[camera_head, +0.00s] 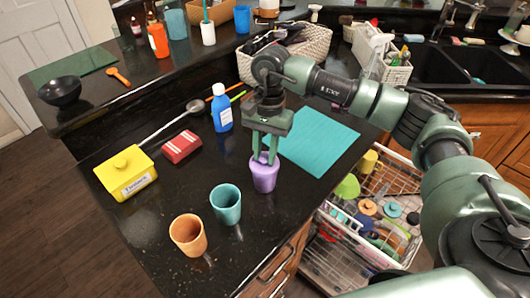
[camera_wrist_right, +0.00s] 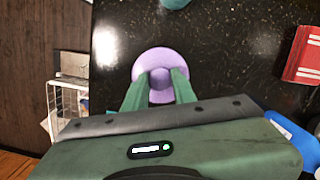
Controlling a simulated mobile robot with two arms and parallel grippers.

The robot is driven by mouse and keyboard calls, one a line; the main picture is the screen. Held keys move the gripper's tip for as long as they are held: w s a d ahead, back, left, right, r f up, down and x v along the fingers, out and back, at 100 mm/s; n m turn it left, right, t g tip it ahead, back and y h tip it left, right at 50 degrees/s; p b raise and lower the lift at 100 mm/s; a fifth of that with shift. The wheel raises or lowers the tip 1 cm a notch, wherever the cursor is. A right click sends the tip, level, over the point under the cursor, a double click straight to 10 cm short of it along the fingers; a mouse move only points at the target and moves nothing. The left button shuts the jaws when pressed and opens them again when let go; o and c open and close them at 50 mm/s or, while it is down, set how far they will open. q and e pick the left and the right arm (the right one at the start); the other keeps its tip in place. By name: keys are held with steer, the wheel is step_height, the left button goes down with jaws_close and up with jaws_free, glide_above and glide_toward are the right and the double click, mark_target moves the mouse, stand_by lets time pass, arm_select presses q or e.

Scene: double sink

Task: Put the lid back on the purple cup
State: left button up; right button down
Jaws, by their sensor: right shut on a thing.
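The purple cup (camera_head: 265,178) stands upright on the black counter, to the right of a teal cup (camera_head: 226,204). My right gripper (camera_head: 264,157) points down at its top, fingertips at the rim. In the right wrist view, the purple lid (camera_wrist_right: 161,62) is a round disc, with my fingers (camera_wrist_right: 160,80) closed on its raised middle. The lid covers the cup's mouth from above. I cannot tell whether it sits fully on the rim. My left gripper is not in view.
An orange cup (camera_head: 188,234), yellow butter box (camera_head: 126,172), red block (camera_head: 181,146) and blue bottle (camera_head: 221,108) stand nearby. A teal mat (camera_head: 318,141) lies behind right. An open dishwasher rack (camera_head: 340,220) is below the counter's right edge.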

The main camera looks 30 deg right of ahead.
stand_by(0.3)
steer(key=c, duration=1.1)
jaws_free()
steer(key=shift+o, duration=0.4)
steer(key=o, duration=0.4)
steer(key=shift+r+p, duration=1.5)
steer(key=shift+r, duration=2)
steer(key=shift+c, duration=0.2)
